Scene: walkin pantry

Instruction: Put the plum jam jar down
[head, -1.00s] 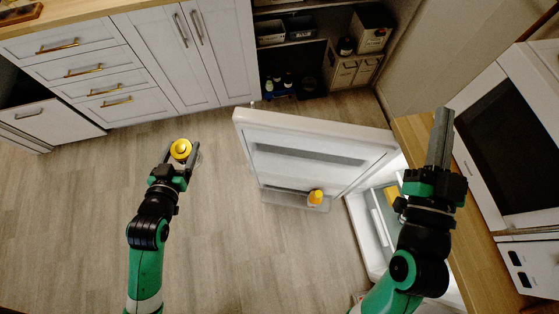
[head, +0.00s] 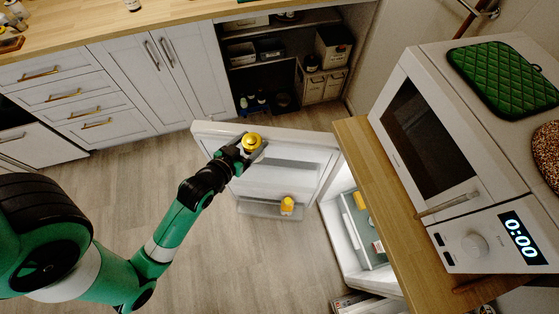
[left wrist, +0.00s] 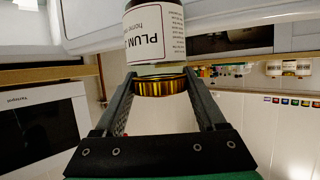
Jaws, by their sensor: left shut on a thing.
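The plum jam jar (head: 253,140) shows its round yellow lid in the head view. In the left wrist view its white label reads "PLUM" (left wrist: 155,35), and its gold lid lies between the two fingers. My left gripper (head: 247,147) is shut on the jar at the lid end. In the head view the jar and gripper overlap the open fridge door; I cannot tell their height above it. The jar's body is mostly hidden in the head view. My right gripper is not in view.
The open fridge door (head: 300,147) has a yellow-topped bottle (head: 288,204) in its lower rack. A wooden counter (head: 362,165) holds a microwave (head: 430,135). Open low shelves (head: 290,48) with boxes stand at the back. The floor left of the door is clear.

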